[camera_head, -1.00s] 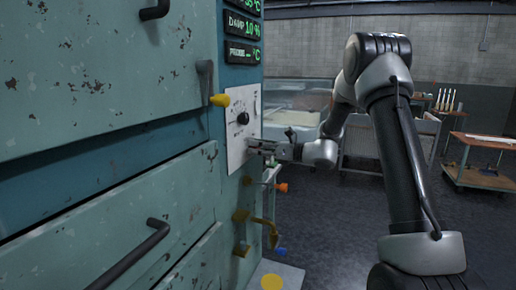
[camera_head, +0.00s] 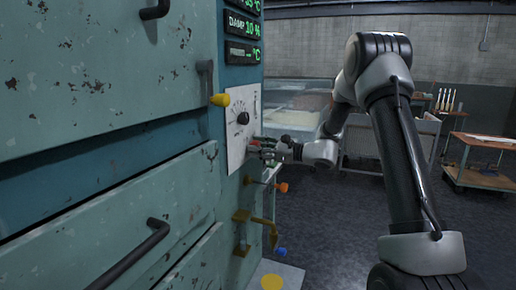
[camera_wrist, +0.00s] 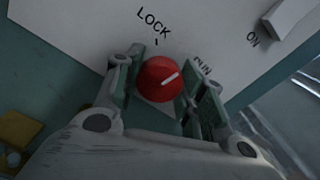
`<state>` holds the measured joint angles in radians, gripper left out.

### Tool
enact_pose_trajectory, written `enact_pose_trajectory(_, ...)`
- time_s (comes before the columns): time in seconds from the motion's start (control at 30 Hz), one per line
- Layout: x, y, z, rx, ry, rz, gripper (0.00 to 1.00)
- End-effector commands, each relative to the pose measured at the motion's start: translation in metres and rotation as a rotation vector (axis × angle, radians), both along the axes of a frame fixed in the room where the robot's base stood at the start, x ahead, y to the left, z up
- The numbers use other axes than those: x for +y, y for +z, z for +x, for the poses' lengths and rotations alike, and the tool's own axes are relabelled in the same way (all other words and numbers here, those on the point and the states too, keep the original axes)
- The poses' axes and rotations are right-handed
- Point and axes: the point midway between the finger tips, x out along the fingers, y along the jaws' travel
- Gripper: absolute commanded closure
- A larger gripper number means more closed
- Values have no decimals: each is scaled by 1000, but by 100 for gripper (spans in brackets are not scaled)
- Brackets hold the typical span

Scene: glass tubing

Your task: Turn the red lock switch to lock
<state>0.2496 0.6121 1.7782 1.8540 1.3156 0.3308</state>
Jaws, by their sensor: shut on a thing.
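The red lock switch (camera_wrist: 158,80) is a round knob on a white panel (camera_wrist: 75,28) in the wrist view. Its white pointer line aims right and slightly up, toward the RUN label (camera_wrist: 202,65) rather than the LOCK label (camera_wrist: 153,21) above it. My gripper (camera_wrist: 161,88) is shut on the knob, one finger on its left and one on its right. In the head view my gripper (camera_head: 258,149) is at the lower part of the white panel (camera_head: 236,152), and its fingers mostly hide the switch there.
A black dial (camera_head: 243,118) sits above my gripper on the panel. An orange-tipped handle (camera_head: 281,187) and a brass valve (camera_head: 242,217) stick out below.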

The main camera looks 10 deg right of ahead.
Motion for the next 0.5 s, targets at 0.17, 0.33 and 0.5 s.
enact_pose_trajectory(0.17, 0, 0, 0, -133, 0, -97, 84)
enact_pose_trajectory(0.33, 0, 0, 0, -264, 0, -192, 84)
enact_pose_trajectory(0.5, 0, -1, -1, -394, 0, -286, 84)
